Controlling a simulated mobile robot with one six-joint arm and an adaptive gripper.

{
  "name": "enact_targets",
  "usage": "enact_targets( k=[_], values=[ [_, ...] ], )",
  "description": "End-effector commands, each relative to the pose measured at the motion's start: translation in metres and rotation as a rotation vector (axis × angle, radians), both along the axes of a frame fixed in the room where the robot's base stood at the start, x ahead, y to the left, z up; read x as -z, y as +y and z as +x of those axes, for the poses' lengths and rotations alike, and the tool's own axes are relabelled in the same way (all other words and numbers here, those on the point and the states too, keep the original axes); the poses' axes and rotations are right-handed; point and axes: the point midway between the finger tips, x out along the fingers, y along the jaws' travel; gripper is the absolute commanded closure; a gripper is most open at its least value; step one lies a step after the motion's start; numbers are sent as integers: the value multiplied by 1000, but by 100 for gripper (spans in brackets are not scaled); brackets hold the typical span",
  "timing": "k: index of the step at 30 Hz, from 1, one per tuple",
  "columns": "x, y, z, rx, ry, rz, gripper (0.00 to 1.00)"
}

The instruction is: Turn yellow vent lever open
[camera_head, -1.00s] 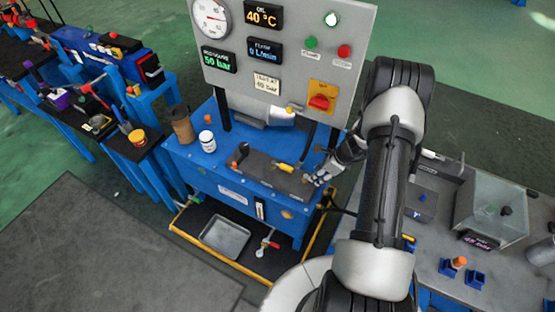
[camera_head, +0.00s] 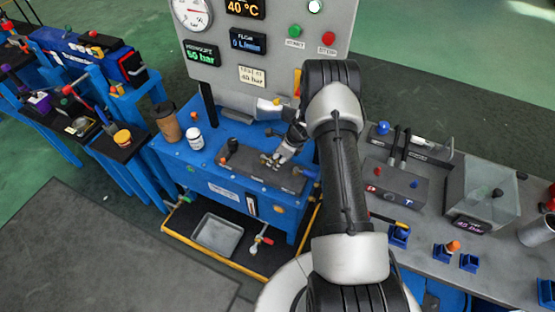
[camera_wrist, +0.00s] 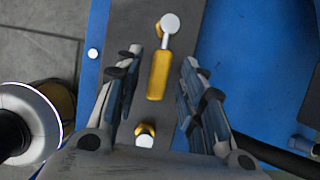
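The yellow vent lever (camera_wrist: 158,75) lies along a dark block in the wrist view, with a round silver pivot at its top end. My gripper (camera_wrist: 160,62) is open, with one finger on each side of the lever and gaps showing between. The lever is not held. In the head view my gripper (camera_head: 273,160) is over the middle of the dark block (camera_head: 240,163) on the blue bench and hides most of the lever there. A second yellow-and-silver fitting (camera_wrist: 145,133) sits below the lever in the wrist view, between the finger bases.
A white jar (camera_head: 194,139) and a brown cup (camera_head: 167,122) stand left of the block. A gauge panel (camera_head: 215,80) rises behind it. A grey tray (camera_head: 217,235) sits below. The grey table at right holds a clear box (camera_head: 487,190).

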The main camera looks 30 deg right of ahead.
Motion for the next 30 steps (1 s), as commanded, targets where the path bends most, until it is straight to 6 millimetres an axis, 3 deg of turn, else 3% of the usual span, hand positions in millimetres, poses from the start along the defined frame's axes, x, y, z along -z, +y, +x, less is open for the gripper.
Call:
enact_targets(
  k=[8, 24, 30],
  values=[
    [1, 0, 0, 0, 0, 0, 63],
    [1, 0, 0, -1, 0, 0, 99],
    [1, 0, 0, -1, 0, 0, 100]
  ],
)
